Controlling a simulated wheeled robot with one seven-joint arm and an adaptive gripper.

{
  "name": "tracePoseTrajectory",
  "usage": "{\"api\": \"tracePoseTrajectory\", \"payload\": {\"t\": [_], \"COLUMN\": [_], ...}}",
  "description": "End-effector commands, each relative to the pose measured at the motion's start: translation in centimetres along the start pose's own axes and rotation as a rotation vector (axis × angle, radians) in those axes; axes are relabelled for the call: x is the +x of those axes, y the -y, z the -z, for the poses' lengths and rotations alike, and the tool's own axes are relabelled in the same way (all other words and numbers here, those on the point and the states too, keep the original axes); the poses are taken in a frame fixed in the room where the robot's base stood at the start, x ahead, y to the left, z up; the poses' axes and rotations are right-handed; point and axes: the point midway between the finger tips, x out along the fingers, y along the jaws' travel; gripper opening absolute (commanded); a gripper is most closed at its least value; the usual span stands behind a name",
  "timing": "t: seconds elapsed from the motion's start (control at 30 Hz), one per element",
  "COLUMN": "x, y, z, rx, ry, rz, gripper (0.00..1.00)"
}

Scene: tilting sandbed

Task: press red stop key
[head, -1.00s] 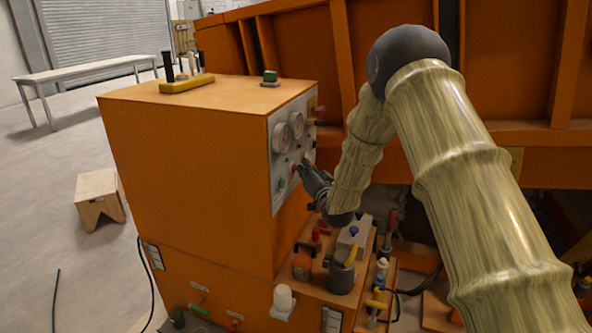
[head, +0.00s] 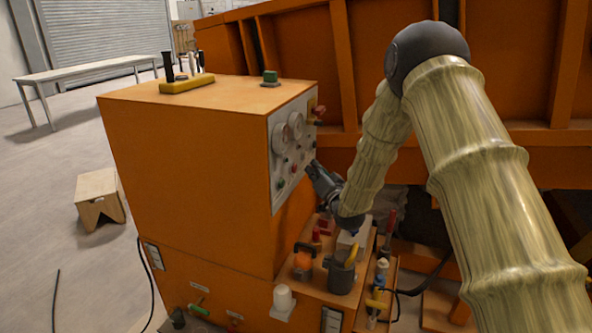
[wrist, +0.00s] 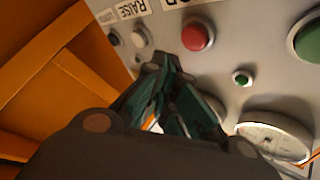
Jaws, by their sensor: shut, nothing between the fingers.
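The red stop key (wrist: 198,36) is a round red button on the grey panel (wrist: 228,20), beside a partly cut-off label ending in "OP". In the head view a small red button (head: 294,169) on the panel's side face appears to be the same key. My gripper (wrist: 160,66) is shut and empty, its dark fingertips just below and left of the red key in the wrist view. A gap shows between them in the picture. In the head view my gripper (head: 313,166) is at the panel's right edge, right of the red button.
A large green button (wrist: 308,40), a small green one (wrist: 242,78) and a round gauge (wrist: 272,140) sit near the key. A grey knob (wrist: 140,38) is by the "RAISE" label. Below my gripper, a shelf holds a grey mug (head: 342,275) and tools.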

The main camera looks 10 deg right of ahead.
Motion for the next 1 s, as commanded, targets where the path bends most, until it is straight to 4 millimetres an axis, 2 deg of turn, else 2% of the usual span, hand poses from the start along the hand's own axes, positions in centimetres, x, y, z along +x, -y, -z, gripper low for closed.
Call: {"api": "tracePoseTrajectory", "payload": {"t": [0.4, 1.0], "x": [-2.1, -2.3], "y": [-1.5, -1.6], "z": [1.5, 1.6], "rx": [0.000, 0.000], "ry": [0.002, 0.001], "rz": [0.000, 0.000], "gripper": [0.00, 0.00]}}
